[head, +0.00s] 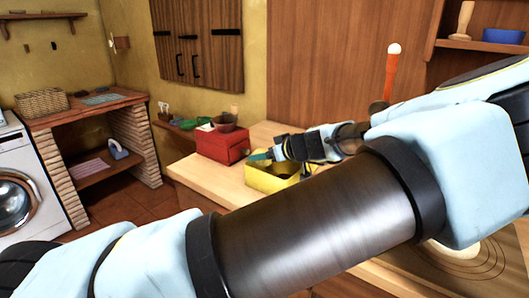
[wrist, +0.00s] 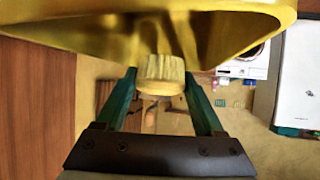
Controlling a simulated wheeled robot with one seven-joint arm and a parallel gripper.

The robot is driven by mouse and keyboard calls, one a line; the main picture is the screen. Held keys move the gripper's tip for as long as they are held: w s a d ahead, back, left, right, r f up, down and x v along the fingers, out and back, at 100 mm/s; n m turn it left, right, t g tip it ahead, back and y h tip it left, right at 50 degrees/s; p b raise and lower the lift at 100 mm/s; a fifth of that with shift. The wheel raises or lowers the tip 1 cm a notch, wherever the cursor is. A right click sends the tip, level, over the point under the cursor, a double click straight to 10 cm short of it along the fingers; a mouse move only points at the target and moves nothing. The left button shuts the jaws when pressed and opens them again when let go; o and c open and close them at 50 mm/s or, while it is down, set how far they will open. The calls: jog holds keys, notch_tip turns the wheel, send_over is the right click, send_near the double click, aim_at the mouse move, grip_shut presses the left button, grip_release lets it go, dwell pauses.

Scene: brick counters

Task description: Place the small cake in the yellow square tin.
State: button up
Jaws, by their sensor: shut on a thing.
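The yellow square tin (head: 262,184) stands on the wooden counter beyond my arm. In the wrist view the yellow tin (wrist: 60,30) fills the top, very close. My gripper (head: 258,157) is low at the tin's far side, near its rim. In the wrist view my gripper (wrist: 160,84) has its teal fingers on either side of the small cake (wrist: 160,72), a pale yellow ridged piece, and is shut on it. The cake overlaps the tin's edge in that view; whether it touches the tin I cannot tell. The cake is not distinguishable in the head view.
A red box (head: 222,145) stands just left of the tin, close to my gripper. Bowls sit on a ledge behind it. My arm crosses the front and hides much of the counter. A washing machine (head: 18,190) and brick counter are at the far left.

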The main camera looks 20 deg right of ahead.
jog(key=shift+f, duration=0.1)
jog(key=shift+f+b, duration=0.4)
jog(key=shift+b, duration=0.1)
jog(key=shift+f, duration=0.2)
jog(key=o, duration=1.1)
jog(key=shift+r, duration=0.1)
